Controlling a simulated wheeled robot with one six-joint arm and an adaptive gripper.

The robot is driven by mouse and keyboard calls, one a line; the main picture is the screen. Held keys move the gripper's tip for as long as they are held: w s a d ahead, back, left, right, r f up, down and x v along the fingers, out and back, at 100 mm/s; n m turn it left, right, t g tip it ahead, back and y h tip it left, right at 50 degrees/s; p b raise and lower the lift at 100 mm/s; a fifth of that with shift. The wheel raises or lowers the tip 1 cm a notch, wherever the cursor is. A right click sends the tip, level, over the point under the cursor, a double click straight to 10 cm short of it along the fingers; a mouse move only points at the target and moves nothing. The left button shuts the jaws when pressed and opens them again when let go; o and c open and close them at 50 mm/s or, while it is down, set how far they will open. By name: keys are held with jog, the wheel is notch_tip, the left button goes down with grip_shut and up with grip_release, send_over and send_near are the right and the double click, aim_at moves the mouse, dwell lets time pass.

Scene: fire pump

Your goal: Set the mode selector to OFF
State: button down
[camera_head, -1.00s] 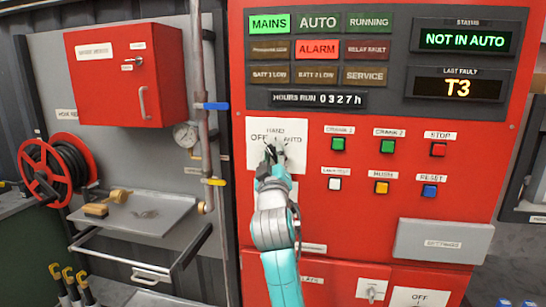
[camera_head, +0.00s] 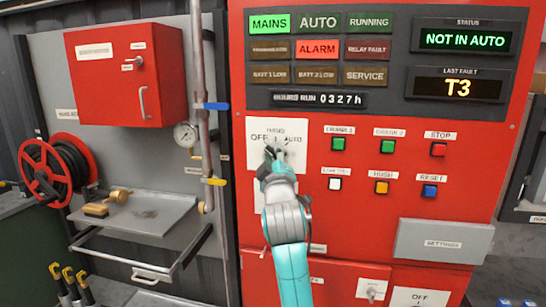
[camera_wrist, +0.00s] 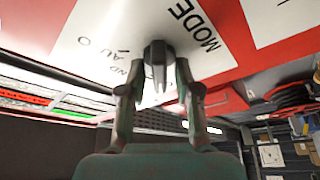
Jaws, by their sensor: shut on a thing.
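The mode selector is a dark knob (camera_wrist: 158,52) on a white plate marked OFF, HAND and AUTO (camera_head: 258,158) on the red panel. OFF is at left, HAND at top and AUTO at right. My gripper (camera_head: 277,159) is at the plate and hides most of the knob in the head view. In the wrist view my gripper (camera_wrist: 156,80) has one finger on each side of the knob and is shut on it. I cannot tell clearly which label the knob points to. The status display (camera_head: 464,40) reads NOT IN AUTO.
Push buttons, such as the green one (camera_head: 338,144), sit close to the right of the plate. A grey settings cover (camera_head: 444,241) juts out lower right. At left are a pipe with a blue handle (camera_head: 212,106) and a metal tray (camera_head: 160,222).

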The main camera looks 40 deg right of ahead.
jog(key=c, duration=1.2)
grip_release()
jog(key=v, duration=1.2)
jog(key=shift+w+a+f, duration=0.1)
jog(key=s+a+f+y, duration=0.3)
jog(key=s+a+f, duration=0.1)
jog(key=f, duration=0.6)
jog(key=s+a+f+n+y, duration=0.15)
jog(key=s+a+f, duration=0.3)
jog(key=f, duration=0.55)
jog(key=s+a+f+m+y, duration=0.1)
jog(key=s+a+f+y, duration=0.25)
jog(key=f, duration=0.65)
jog(key=s+a+f+m+y, duration=0.1)
jog(key=s+a+f, duration=0.1)
jog(key=s, duration=0.7)
jog(key=s+a+f+m+g+y, duration=0.1)
jog(key=s+a+f, duration=0.2)
jog(key=s, duration=0.7)
jog(key=s+a+f+m+g+y, duration=0.1)
jog(key=s+a+f+m, duration=0.1)
jog(key=s, duration=0.7)
jog(key=shift+s+a+f+y, duration=0.15)
jog(key=shift+a+f+y, duration=0.15)
jog(key=shift+f, duration=0.45)
